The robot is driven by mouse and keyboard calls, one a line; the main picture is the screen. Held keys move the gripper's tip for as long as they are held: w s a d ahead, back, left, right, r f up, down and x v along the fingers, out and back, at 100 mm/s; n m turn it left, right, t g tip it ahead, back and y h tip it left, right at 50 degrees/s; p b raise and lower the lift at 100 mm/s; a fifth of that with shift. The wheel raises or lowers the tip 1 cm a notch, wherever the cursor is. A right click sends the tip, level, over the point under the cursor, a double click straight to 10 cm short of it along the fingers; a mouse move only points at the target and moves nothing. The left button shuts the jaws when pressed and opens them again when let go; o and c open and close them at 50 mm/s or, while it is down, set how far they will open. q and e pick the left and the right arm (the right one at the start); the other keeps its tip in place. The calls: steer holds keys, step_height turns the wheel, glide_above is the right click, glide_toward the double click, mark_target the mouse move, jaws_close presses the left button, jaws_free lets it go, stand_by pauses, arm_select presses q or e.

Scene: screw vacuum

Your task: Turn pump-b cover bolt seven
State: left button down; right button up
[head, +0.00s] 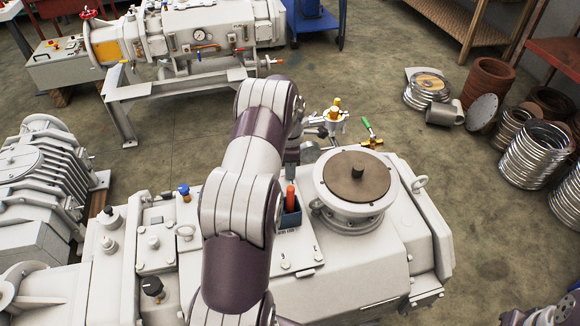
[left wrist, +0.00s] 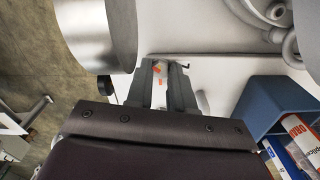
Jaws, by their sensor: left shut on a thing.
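The white pump housing (head: 335,275) lies in front of me in the head view, with a round flange bearing a brown disc (head: 357,180). Several bolt heads show on its plate, such as one bolt (head: 285,264); I cannot tell which is bolt seven. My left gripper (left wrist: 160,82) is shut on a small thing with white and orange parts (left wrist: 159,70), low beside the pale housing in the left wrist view. A small black hooked end (left wrist: 182,66) shows at the fingertips. In the head view my arm hides most of this gripper. My right gripper is not clearly seen.
Another pump (head: 200,40) stands behind. Metal rings and pipes (head: 535,155) lie at right. Floor between is clear.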

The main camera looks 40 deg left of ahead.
arm_select(q)
steer(key=n, duration=0.4)
steer(key=shift+s+d+f, duration=0.1)
steer(key=shift+s+f, duration=0.05)
steer(key=shift+f, duration=0.05)
steer(key=shift+n, duration=1.8)
steer(key=shift+f, duration=0.1)
steer(key=c, duration=1.1)
jaws_free()
steer(key=shift+o, duration=0.6)
steer(key=shift+r, duration=0.2)
